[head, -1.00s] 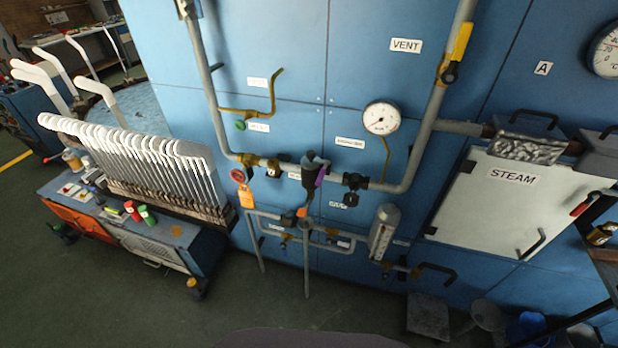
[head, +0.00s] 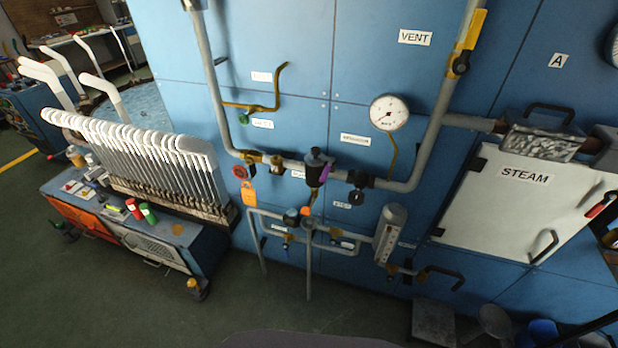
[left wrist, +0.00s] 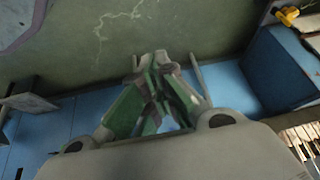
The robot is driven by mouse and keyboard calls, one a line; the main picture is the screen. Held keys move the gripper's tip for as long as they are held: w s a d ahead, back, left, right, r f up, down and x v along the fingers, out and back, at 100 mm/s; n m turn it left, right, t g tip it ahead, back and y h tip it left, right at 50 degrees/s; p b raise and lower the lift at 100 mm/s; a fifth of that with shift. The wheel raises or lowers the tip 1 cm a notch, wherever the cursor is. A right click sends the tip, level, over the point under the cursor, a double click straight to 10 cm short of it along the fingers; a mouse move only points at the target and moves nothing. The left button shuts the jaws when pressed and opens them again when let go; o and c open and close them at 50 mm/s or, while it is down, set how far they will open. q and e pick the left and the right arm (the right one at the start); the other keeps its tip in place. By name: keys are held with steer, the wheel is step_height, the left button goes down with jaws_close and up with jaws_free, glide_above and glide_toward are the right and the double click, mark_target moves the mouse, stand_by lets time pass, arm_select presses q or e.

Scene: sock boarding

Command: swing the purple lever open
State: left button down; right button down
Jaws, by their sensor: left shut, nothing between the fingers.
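The purple lever (head: 326,172) shows small in the head view, on the pipework of the blue wall panel. It slants down along the right side of a dark valve body (head: 315,175) on the horizontal pipe. Its exact angle is hard to tell at this size. Neither gripper shows in the head view, and nothing touches the lever there. My left gripper (left wrist: 155,62) shows in the left wrist view, with its green and grey fingers shut and empty. The lever is not visible in that view. My right gripper is in neither view.
A pressure gauge (head: 389,113) sits right of the lever. A yellow handle (head: 475,30) is on the upper right pipe. An orange tag (head: 249,194) hangs at left. A cart (head: 137,233) with several white sock forms stands at left. The floor (head: 130,310) in front is open.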

arm_select(q)
steer(key=w+d+r+n+t+h+b, duration=0.1)
steer(key=w+d+r+n+t, duration=0.15)
steer(key=w+r, duration=0.95)
steer(key=w+d+r+n+t+h, duration=0.1)
steer(key=w+d+r+t, duration=0.25)
steer(key=w+r, duration=0.85)
steer(key=d+r+n+t+h, duration=0.1)
steer(key=d+r+n+h, duration=0.1)
steer(key=r, duration=0.9)
steer(key=d+r+n+t+h, duration=0.1)
steer(key=r+n, duration=0.4)
steer(key=r, duration=0.7)
steer(key=d+r+n+t+h, duration=0.2)
steer(key=d+r+n, duration=0.1)
steer(key=r, duration=0.8)
steer(key=shift+d+r+n+h, duration=0.3)
steer(key=shift+d+n+h, duration=0.1)
steer(key=shift+d, duration=0.45)
steer(key=shift+s, duration=0.1)
